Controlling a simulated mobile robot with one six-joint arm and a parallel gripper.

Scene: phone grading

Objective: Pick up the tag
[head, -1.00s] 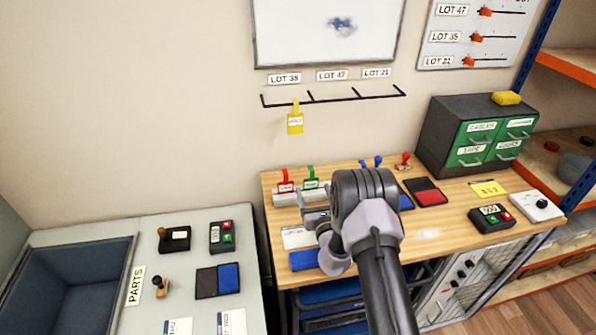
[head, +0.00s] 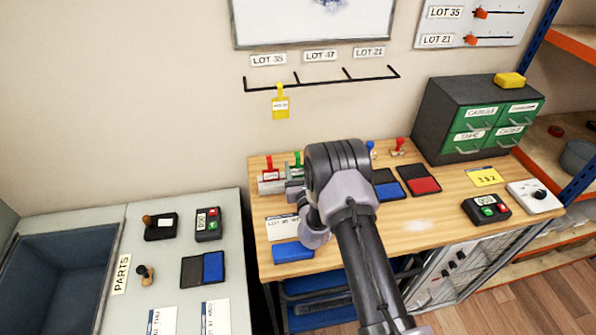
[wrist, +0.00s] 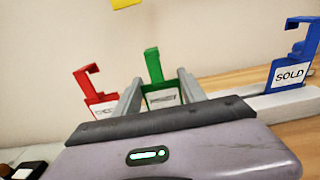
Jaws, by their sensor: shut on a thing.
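A green tag (wrist: 162,95) with a hooked top stands between the two fingers of my gripper (wrist: 160,78) in the wrist view. The gripper is shut on its white-labelled body, and the hook rises above the fingers. In the head view the green tag (head: 299,158) shows only in part, beside my arm, and the fingers are mostly hidden. A red tag (wrist: 95,90) stands left of the gripper. A blue tag reading SOLD (wrist: 290,75) stands in the grey holder at the right.
A wall rail (head: 320,82) holds a yellow tag (head: 281,103) at its left end. Ink pads, stamps and a green drawer cabinet (head: 488,120) occupy the wooden bench. A blue pad (head: 292,252) lies at the bench's front left. The wall behind the tags is close.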

